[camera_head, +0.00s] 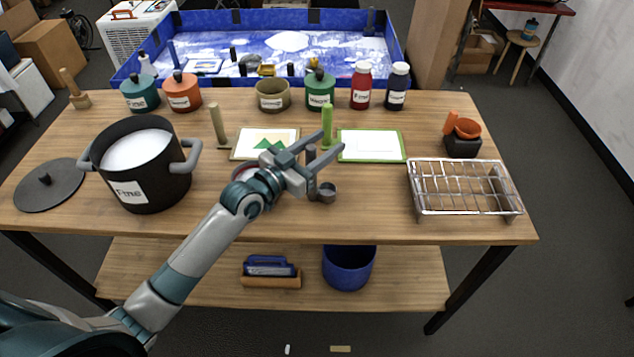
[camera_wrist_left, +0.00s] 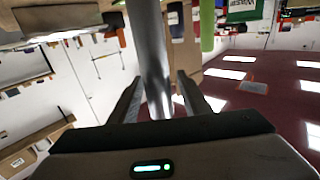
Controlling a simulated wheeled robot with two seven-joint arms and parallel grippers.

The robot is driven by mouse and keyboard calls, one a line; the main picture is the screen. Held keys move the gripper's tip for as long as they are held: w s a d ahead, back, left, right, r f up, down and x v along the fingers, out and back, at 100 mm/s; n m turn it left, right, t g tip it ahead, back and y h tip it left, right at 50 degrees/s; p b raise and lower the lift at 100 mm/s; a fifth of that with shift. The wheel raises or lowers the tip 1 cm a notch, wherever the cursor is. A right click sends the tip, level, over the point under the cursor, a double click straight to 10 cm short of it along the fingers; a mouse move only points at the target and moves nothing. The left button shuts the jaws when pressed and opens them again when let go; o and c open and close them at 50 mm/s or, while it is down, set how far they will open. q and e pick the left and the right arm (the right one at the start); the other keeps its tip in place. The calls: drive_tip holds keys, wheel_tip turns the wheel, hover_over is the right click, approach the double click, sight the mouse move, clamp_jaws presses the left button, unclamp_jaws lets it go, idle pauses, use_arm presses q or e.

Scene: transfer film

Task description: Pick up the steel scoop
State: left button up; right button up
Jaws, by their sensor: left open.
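The steel scoop (camera_head: 328,193) stands on the table near the front middle, its small round grey cup at the bottom and its handle rising upright. My left gripper (camera_head: 331,141) is open in the head view, with its fingers on either side of the handle. In the left wrist view, the grey handle (camera_wrist_left: 150,45) runs between the two open fingers of my left gripper (camera_wrist_left: 159,77). I cannot tell whether either finger touches it. My right gripper is not in view.
A green-handled tool (camera_head: 327,122) stands just behind my gripper, beside a green-edged white board (camera_head: 371,146). A black pot of white powder (camera_head: 150,190) is at left, a wire rack (camera_head: 463,188) at right. Jars line the back. The front middle-right tabletop is clear.

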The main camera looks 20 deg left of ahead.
use_arm(q)
clamp_jaws()
drive_tip(key=shift+r, duration=0.15)
drive_tip(key=shift+r+b, duration=0.35)
drive_tip(key=shift+r, duration=0.35)
drive_tip(key=s+d+r+b, duration=0.3)
drive_tip(key=s+d+r, duration=0.3)
drive_tip(key=d+r, duration=0.3)
drive_tip(key=shift+s+d+r, duration=0.2)
drive_tip(key=shift+s+d, duration=0.1)
